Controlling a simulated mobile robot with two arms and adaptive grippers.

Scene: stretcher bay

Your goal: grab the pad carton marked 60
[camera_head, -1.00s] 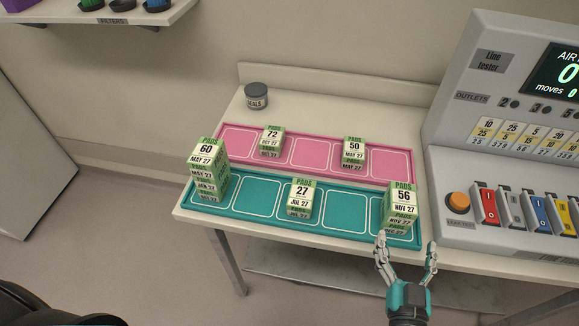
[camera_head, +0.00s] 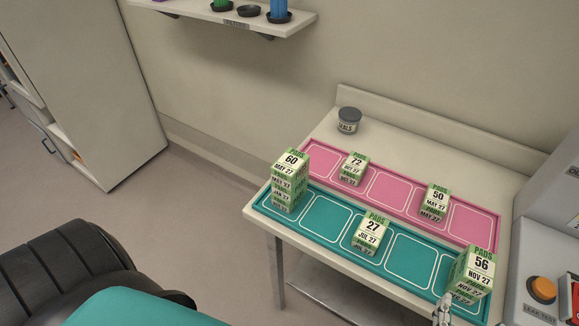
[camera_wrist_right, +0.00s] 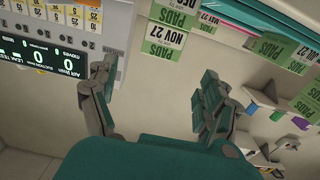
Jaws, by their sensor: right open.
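The pad carton marked 60 (camera_head: 291,162) is green and white and sits on top of a stack at the left end of the teal tray (camera_head: 326,197). In the head view only a fingertip part of my right gripper (camera_head: 443,309) shows at the bottom edge, by the carton marked 56 (camera_head: 481,265), far to the right of the 60 carton. In the right wrist view the right gripper (camera_wrist_right: 158,88) is open with nothing between its fingers. Green-labelled cartons reading NOV 27 (camera_wrist_right: 162,42) show beyond its fingertips. My left gripper is not in view.
The carton marked 27 (camera_head: 371,228) stands mid teal tray. Cartons marked 72 (camera_head: 355,164) and 50 (camera_head: 437,198) stand on the pink tray (camera_head: 394,187) behind. A grey jar (camera_head: 349,120) is at the back. A tester with an orange button (camera_head: 541,290) is at right.

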